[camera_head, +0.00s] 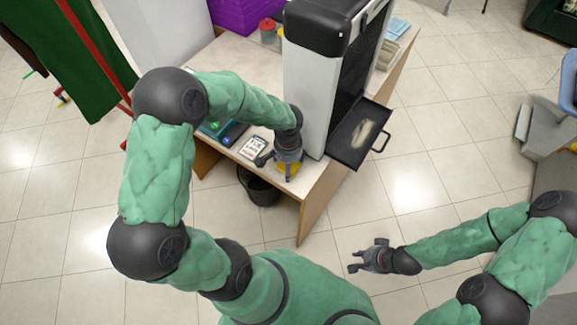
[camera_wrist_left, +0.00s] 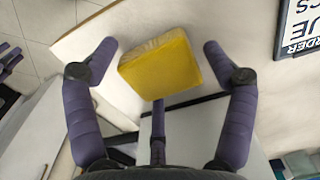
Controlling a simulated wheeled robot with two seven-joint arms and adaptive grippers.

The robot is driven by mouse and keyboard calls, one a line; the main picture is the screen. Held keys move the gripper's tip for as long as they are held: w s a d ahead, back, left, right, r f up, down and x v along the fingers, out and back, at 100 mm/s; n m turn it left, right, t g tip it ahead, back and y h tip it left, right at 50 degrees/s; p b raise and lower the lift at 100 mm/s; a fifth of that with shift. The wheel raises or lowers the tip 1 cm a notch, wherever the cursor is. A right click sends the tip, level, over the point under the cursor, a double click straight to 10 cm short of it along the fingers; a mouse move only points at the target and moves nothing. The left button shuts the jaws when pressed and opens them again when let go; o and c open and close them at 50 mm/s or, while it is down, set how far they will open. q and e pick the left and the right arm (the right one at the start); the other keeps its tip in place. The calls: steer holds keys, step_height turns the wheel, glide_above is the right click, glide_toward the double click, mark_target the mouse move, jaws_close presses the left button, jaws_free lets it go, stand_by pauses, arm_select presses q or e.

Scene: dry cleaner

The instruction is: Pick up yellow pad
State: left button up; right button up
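The yellow pad (camera_wrist_left: 160,64) is a thick square block lying on the pale table top. In the left wrist view it sits between the spread fingers of my left gripper (camera_wrist_left: 160,62), which is open and apart from the pad on both sides. In the head view a bit of the yellow pad (camera_head: 291,169) shows under my left gripper (camera_head: 279,170), which hides the rest. My right gripper (camera_head: 360,258) is over the floor at the lower right, with its fingers apart and nothing between them.
A tall black and white machine (camera_head: 310,85) stands right beside the pad, with a black tray (camera_head: 350,150) jutting out on its right. A sign (camera_head: 253,148) lies left of the pad. A black bin (camera_head: 262,190) stands below the table edge.

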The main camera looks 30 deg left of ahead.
arm_select(q)
steer(key=c, duration=0.5)
steer(key=shift+r+p, duration=0.3)
steer(key=shift+r, duration=0.15)
step_height(320, 180, up, 2)
steer(key=shift+r+p, duration=0.15)
steer(key=shift+p, duration=0.4)
steer(key=shift+s+d+r+p, duration=0.7)
steer(key=shift+s+d+r, duration=0.8)
steer(key=shift+s+r, duration=0.25)
steer(key=shift+s+d+r+p, duration=0.65)
steer(key=shift+s+d+r, duration=0.85)
steer(key=shift+s, duration=0.4)
steer(key=shift+s+d+r+p, duration=0.7)
steer(key=shift+s+d+r, duration=0.8)
steer(key=shift+s+r, duration=0.25)
steer(key=shift+f, duration=0.1)
